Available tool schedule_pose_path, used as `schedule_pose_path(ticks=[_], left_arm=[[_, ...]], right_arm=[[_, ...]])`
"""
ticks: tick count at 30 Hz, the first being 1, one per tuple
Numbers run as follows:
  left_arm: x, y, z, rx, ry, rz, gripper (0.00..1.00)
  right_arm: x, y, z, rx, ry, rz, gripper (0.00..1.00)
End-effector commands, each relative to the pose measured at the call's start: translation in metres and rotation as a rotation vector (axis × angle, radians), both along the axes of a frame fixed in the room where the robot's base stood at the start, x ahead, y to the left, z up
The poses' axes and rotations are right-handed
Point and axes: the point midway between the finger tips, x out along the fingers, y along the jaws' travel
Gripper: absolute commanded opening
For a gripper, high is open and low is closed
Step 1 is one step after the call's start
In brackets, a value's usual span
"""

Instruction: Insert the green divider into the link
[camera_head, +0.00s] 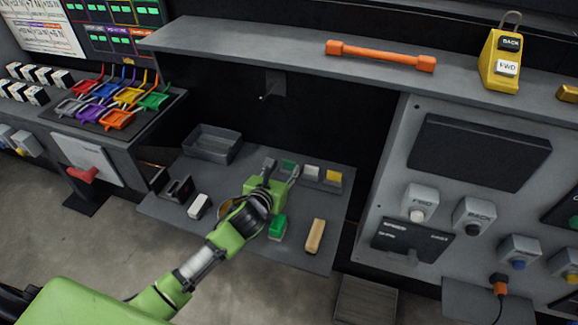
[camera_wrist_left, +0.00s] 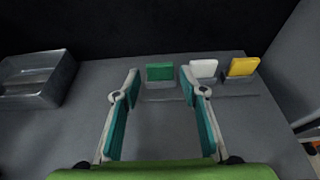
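A small green divider (camera_head: 289,166) stands at the back of the grey work shelf, left of a white one and a yellow one. It also shows in the left wrist view (camera_wrist_left: 160,71), upright between and just beyond my fingertips. My left gripper (camera_head: 281,169) is open and empty over the shelf, its fingers spread to either side of the green divider in the wrist view (camera_wrist_left: 160,82). I see no contact with the divider. I cannot make out which thing is the link. My right gripper is not in view.
A white divider (camera_head: 311,172) and a yellow one (camera_head: 333,178) stand close on the right. A grey bin (camera_head: 212,146) is at the back left. A green-topped block (camera_head: 278,227), a tan block (camera_head: 315,235) and a white block (camera_head: 199,206) lie nearer. An upper ledge (camera_head: 225,42) overhangs behind.

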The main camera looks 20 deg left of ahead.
Motion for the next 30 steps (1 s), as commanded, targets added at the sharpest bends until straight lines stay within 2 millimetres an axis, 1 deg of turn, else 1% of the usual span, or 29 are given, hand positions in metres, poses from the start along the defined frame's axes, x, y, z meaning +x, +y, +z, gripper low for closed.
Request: schedule_pose_path(ticks=[3, 6, 12, 16, 17, 18, 19, 30], left_arm=[[0.016, 0.0, -0.006, -0.004, 0.0, 0.001, 0.39], [0.025, 0.0, -0.009, -0.003, 0.0, 0.0, 0.39], [0.029, 0.0, -0.011, -0.001, 0.0, -0.001, 0.39], [0.029, 0.0, -0.011, -0.001, 0.0, -0.001, 0.39], [0.029, 0.0, -0.011, -0.001, 0.0, -0.001, 0.31], [0.029, 0.0, -0.011, -0.001, 0.0, -0.001, 0.21], [0.029, 0.0, -0.011, -0.001, 0.0, -0.001, 0.19], [0.029, 0.0, -0.01, 0.0, 0.0, -0.001, 0.19]], right_arm=[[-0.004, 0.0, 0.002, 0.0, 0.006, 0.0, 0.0], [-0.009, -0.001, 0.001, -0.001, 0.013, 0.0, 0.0], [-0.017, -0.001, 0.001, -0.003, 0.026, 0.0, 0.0], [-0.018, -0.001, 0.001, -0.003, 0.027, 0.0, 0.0], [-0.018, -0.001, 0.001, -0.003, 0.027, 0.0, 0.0], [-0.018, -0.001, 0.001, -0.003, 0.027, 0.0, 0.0], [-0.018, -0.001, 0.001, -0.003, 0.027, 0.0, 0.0], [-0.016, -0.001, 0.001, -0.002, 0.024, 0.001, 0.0]])
